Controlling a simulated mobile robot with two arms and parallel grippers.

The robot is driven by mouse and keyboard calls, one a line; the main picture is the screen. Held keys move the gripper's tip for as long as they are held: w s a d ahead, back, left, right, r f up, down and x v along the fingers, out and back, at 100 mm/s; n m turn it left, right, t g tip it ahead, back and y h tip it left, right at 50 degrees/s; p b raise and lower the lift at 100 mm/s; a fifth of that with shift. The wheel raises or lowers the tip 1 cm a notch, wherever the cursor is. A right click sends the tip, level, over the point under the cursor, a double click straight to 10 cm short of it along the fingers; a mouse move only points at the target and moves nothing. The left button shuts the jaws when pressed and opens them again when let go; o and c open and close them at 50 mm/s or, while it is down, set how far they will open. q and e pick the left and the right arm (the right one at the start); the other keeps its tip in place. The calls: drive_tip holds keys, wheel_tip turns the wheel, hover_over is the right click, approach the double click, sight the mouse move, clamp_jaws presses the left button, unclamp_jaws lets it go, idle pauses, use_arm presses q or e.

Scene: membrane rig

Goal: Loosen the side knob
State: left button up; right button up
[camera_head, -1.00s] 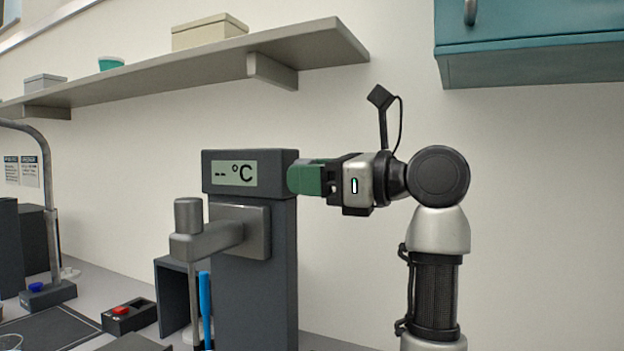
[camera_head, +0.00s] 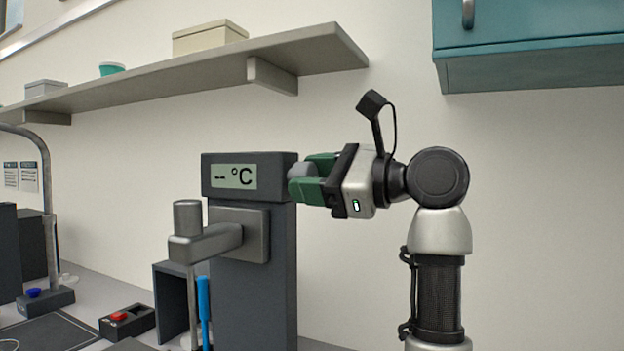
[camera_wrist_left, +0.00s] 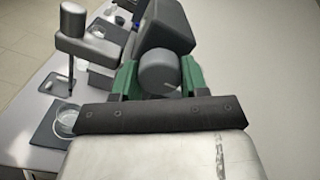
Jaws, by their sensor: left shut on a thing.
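The side knob (camera_head: 302,171) is a grey round knob on the right side of the dark display head (camera_head: 249,160), whose screen reads "-- °C". My left gripper (camera_head: 312,178) has green fingers and is shut on the knob, one finger on each side of it. In the left wrist view the knob (camera_wrist_left: 159,73) sits between the two green fingers of the gripper (camera_wrist_left: 158,80), with a pale line on its face. Its far end, toward the display head, is hidden. My right gripper is not in view.
A grey metal arm (camera_head: 210,238) sticks out from the front of the dark column (camera_head: 250,300). A shelf (camera_head: 200,83) with boxes and a teal cabinet (camera_head: 530,50) hang above. A red-button box (camera_head: 127,320) stands on the bench. The wall right of the column is clear.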

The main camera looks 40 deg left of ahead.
use_arm(q)
drive_tip(key=o, duration=0.9)
drive_tip(key=shift+d, duration=0.1)
drive_tip(key=v, duration=1)
drive_tip(key=shift+w+d, duration=0.1)
drive_tip(key=shift+d, duration=0.25)
